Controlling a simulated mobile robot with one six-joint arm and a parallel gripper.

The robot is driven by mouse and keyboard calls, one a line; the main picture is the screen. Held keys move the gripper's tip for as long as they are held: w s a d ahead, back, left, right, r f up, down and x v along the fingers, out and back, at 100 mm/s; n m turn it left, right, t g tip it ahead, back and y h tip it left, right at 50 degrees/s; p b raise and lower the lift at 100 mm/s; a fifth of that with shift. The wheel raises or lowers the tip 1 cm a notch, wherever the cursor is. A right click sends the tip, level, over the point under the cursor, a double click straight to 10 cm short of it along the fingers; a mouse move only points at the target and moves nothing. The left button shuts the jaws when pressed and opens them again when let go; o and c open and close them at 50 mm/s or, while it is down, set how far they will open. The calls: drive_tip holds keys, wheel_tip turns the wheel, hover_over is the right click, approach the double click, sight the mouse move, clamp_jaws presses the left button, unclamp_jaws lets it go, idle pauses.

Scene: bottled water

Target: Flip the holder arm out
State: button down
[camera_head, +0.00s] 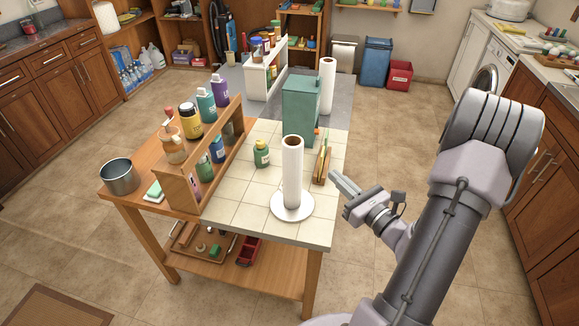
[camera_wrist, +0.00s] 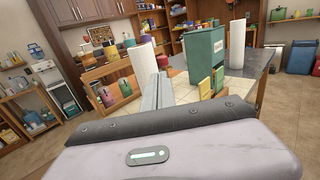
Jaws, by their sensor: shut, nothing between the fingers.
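A white paper towel roll (camera_head: 293,172) stands upright on a round white base (camera_head: 292,206) near the front right of the tiled table top. A thin line beside the roll's lower left may be the holder arm, but it is too small to be sure. My gripper (camera_head: 335,177) is right of the roll, off the table's right edge, apart from it, with its fingers together and empty. In the wrist view my gripper's fingers (camera_wrist: 159,78) point toward the table, and the roll (camera_wrist: 145,68) shows just left of them, tilted in the picture.
A small wooden rack (camera_head: 322,163) stands at the table's right edge, between the roll and my gripper. A green box (camera_head: 300,110) stands behind, with another white roll (camera_head: 327,85) beyond. A green bottle (camera_head: 261,153) and a wooden caddy (camera_head: 182,187) are left. Front tiles are clear.

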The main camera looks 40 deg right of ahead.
drive_tip(key=w+b, duration=0.1)
drive_tip(key=w, duration=1.2)
drive_tip(key=shift+d+f+m+h+b, duration=0.2)
drive_tip(key=shift+f+m+h+b, duration=0.1)
drive_tip(key=shift+h+b, duration=0.1)
